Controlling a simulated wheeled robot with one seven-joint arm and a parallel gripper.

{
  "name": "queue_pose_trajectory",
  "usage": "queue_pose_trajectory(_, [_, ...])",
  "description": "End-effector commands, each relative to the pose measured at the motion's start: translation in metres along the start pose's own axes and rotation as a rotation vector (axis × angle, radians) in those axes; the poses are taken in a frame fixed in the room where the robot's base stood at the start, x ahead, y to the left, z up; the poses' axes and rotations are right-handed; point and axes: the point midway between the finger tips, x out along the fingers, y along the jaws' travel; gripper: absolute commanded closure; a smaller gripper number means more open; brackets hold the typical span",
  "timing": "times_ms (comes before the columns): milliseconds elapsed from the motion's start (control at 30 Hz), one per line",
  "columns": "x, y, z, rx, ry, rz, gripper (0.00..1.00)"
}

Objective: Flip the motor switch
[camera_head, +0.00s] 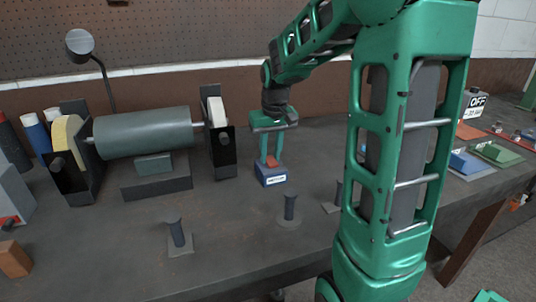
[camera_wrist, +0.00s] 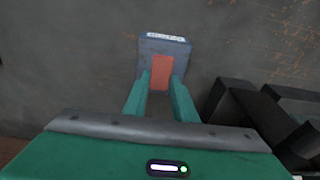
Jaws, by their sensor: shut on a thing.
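The motor switch is a small blue-grey box (camera_head: 271,178) with a white label on its front. It stands on the bench to the right of a bench motor. Its red-orange rocker (camera_head: 271,160) is on top. My gripper (camera_head: 270,162) points down over the box, with its two green fingers on either side of the rocker. In the wrist view the fingers (camera_wrist: 159,92) are at both sides of the orange rocker (camera_wrist: 161,72), and the labelled box (camera_wrist: 165,44) shows beyond. The fingers partly hide the rocker's sides.
The grey motor (camera_head: 142,132) with two wheels stands left of the switch. A lamp (camera_head: 80,43) rises behind. An OFF sign (camera_head: 476,103) and coloured trays lie at right.

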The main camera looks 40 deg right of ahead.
Motion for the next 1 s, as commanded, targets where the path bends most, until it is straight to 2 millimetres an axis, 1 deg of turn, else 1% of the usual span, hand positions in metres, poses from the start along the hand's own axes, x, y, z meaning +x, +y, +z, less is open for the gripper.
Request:
queue_pose_trajectory(100, [-0.0007,-0.0007,0.0046,-0.001,0.082,-0.001,0.97])
queue_pose_trajectory(300, [-0.0009,-0.0007,0.007,-0.001,0.177,-0.001,0.97])
queue_pose_trajectory(700, [-0.0007,-0.0005,0.0076,-0.001,0.198,-0.002,0.97])
queue_pose_trajectory(733, [-0.0007,-0.0006,0.0076,-0.001,0.198,-0.002,0.7])
queue_pose_trajectory(800, [-0.0007,-0.0004,0.0075,0.0,0.198,-0.002,0.56])
queue_pose_trajectory(1000, [-0.0011,0.0002,0.0071,0.001,0.199,-0.001,0.56])
